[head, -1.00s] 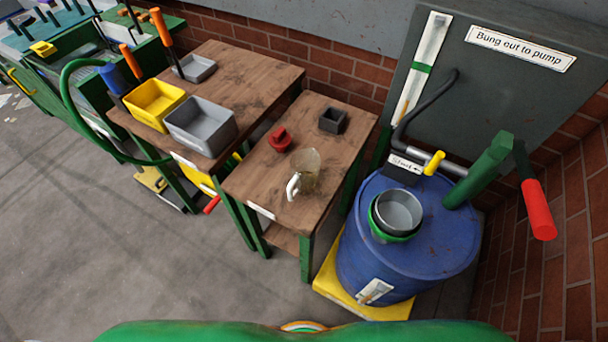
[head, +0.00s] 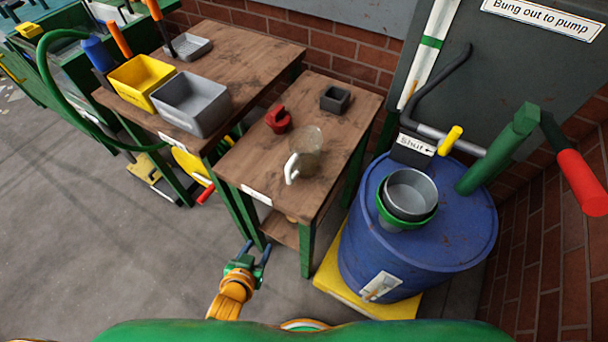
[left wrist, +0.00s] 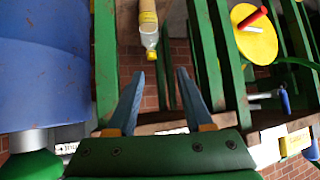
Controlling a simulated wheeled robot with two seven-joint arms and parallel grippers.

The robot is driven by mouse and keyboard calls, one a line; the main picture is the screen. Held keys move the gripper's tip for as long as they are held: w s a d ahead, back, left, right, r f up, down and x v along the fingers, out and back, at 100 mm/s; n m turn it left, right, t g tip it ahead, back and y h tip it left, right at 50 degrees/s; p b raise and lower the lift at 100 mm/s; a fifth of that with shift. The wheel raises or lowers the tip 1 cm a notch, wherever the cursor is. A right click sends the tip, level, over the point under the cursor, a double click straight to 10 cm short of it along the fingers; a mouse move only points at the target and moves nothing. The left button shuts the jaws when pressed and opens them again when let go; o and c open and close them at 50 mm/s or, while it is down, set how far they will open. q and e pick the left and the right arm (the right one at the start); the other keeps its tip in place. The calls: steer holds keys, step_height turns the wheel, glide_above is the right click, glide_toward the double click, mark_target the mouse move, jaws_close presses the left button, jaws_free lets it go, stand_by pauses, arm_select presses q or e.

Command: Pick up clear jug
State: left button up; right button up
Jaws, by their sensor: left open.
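The clear jug (head: 308,153) stands upright on the small wooden table (head: 335,140), its white handle pointing toward the lower left. My left gripper (head: 256,251) is open and empty, in front of this table and lower in the picture than the jug, apart from it. In the left wrist view its two blue fingers (left wrist: 158,90) are spread with nothing between them, and I cannot make out the jug there. My right gripper is not in view.
A red object (head: 278,120) and a dark square box (head: 335,99) share the tabletop. A blue drum (head: 365,240) with nested pots stands to the right. A yellow-labelled bottle (left wrist: 149,35) shows beyond my fingers. Yellow bin (head: 140,82) and grey bin (head: 192,103) stand on the left table.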

arm_select(q)
steer(key=w+r+t+b, duration=0.1)
steer(key=r, duration=0.1)
steer(key=w+r+t, duration=0.1)
steer(key=w+r, duration=0.1)
steer(key=r, duration=0.1)
steer(key=w+r+t+b, duration=0.1)
steer(key=w+r+t, duration=0.1)
steer(key=r, duration=0.1)
steer(key=shift+w+d+r+n+b, duration=0.15)
steer(key=shift+w+d+n+b, duration=0.1)
steer(key=shift+d+n+b, duration=0.1)
steer(key=m+t+h, duration=0.2)
steer(key=t+h, duration=0.1)
steer(key=h, duration=0.1)
glide_toward(288, 178)
steer(key=w+f, duration=0.1)
steer(key=w, duration=0.3)
steer(key=x, duration=0.4)
steer(key=d+r+x, duration=0.1)
steer(key=x, duration=0.2)
steer(key=shift+s+p, duration=0.15)
steer(key=shift+p, duration=0.2)
steer(key=shift+s, duration=0.1)
jaws_close()
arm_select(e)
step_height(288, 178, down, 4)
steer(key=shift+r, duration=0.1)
